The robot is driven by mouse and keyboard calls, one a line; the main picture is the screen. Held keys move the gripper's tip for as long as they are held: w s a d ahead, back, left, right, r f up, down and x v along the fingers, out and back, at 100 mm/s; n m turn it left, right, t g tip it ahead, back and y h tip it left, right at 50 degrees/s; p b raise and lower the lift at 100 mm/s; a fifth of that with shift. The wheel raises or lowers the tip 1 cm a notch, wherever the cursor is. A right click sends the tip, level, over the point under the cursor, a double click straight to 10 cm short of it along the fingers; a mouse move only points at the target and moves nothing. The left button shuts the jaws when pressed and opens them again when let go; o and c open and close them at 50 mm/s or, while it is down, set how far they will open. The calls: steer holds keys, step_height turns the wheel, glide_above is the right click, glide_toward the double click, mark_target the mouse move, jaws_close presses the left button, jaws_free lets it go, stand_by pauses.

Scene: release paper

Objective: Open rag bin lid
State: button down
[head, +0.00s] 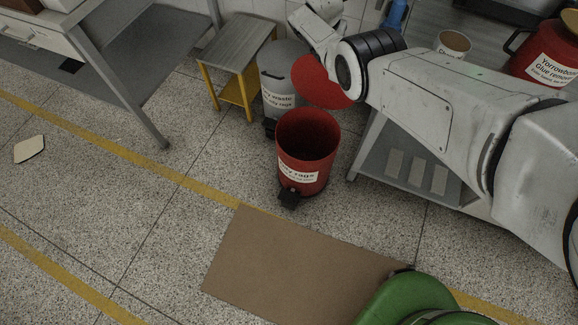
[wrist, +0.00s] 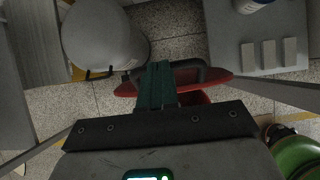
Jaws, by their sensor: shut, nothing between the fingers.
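The red rag bin (head: 306,165) stands on the floor with a white label and a dark pedal at its front. Its round red lid (head: 322,84) is raised and tilted back, leaving the bin mouth open. In the wrist view the lid (wrist: 212,80) is seen nearly edge-on, with a dark handle (wrist: 187,74) on it. My gripper (wrist: 158,68) is shut, its green fingers together and crossing in front of the lid by the handle. I cannot tell whether they touch it. In the head view the fingers are hidden.
A grey waste bin (head: 283,80) stands close behind the rag bin, beside a yellow-legged side table (head: 238,47). A grey shelf (head: 405,165) is to the right. A brown mat (head: 290,265) lies in front, with open floor to the left.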

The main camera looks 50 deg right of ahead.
steer(key=shift+w+d, duration=0.1)
steer(key=shift+d, duration=0.15)
steer(key=shift+r, duration=0.1)
stand_by(0.4)
